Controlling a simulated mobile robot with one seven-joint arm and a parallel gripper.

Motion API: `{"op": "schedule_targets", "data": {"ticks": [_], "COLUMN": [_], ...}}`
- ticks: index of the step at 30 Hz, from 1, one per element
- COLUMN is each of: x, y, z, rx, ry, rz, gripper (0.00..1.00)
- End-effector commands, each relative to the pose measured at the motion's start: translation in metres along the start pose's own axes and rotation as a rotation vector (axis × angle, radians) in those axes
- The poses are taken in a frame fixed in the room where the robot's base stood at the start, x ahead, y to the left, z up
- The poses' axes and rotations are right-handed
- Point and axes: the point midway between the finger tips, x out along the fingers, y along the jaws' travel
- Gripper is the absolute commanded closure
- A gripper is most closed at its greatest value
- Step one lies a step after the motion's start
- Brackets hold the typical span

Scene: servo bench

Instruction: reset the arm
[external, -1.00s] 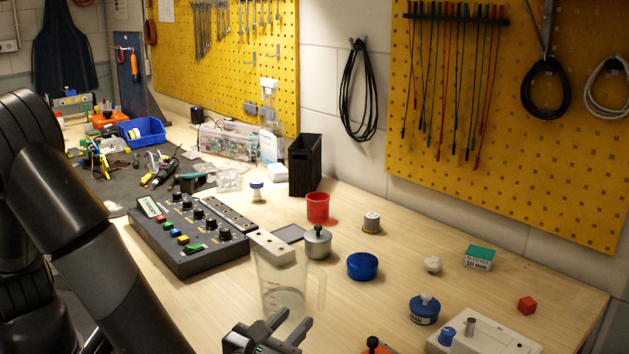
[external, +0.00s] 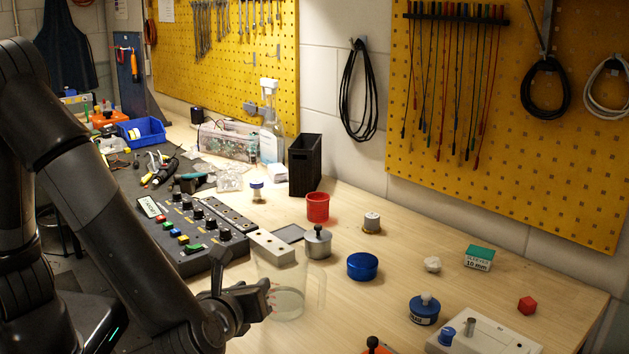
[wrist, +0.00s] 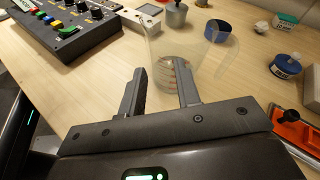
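My gripper (external: 266,292) is at the front edge of the bench, close to a clear beaker (external: 291,305). In the wrist view my gripper (wrist: 160,70) has its two dark fingers apart with nothing held between them. The clear beaker (wrist: 172,52) stands upright just past the fingertips, and the right finger overlaps its lower part in the picture. I cannot tell whether they touch. My arm reaches in from the left in the external view.
A black control box (external: 190,235) is left of my gripper. Beyond the beaker are a light block (external: 272,246), a grey knobbed weight (external: 318,242), a red cup (external: 317,207) and a blue lid (external: 362,266). Bare wood (external: 450,215) lies to the right.

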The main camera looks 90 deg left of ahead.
Motion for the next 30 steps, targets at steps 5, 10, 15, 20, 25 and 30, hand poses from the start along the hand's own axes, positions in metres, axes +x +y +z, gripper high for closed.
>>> {"op": "schedule_targets", "data": {"ticks": [5, 10, 15, 20, 25, 30], "x": [0.007, 0.005, -0.005, -0.020, -0.039, -0.060], "y": [0.039, 0.080, 0.114, 0.136, 0.150, 0.158], "z": [0.029, 0.052, 0.070, 0.083, 0.099, 0.116], "rx": [-0.232, -0.477, -0.706, -0.891, -1.072, -1.257], "ry": [0.123, 0.242, 0.367, 0.504, 0.670, 0.843], "rz": [0.175, 0.359, 0.532, 0.663, 0.765, 0.833], "gripper": [0.70, 0.70, 0.70, 0.70, 0.70, 0.70]}}
